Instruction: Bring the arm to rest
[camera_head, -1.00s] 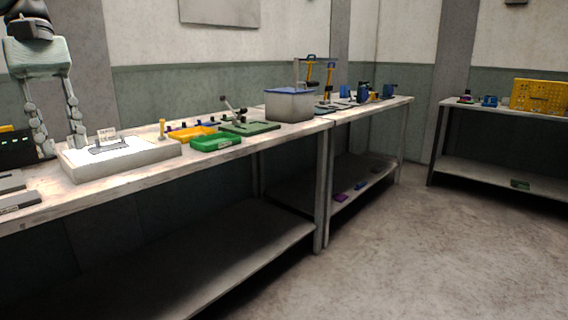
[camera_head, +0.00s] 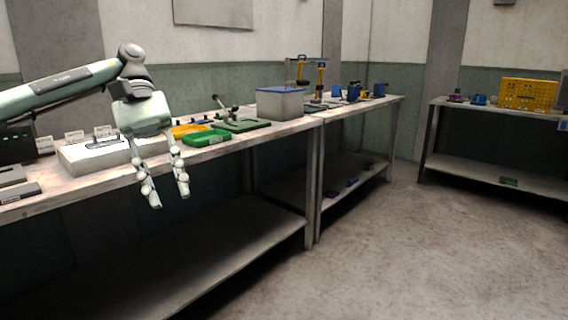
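My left gripper (camera_head: 170,202) hangs in front of the workbench's front edge, at the left of the head view. Its two fingers point down and stand apart with nothing between them. My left arm (camera_head: 62,90) comes in from the left edge, above the bench, and bends down at the wrist. My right arm and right gripper are not in view.
The long workbench (camera_head: 40,205) carries a white light box (camera_head: 80,160), a green tray (camera_head: 206,138), a yellow tray (camera_head: 190,129) and a grey bin with a blue lid (camera_head: 280,104). A second table (camera_head: 480,112) holds a yellow crate (camera_head: 528,94). The floor (camera_head: 420,250) between is clear.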

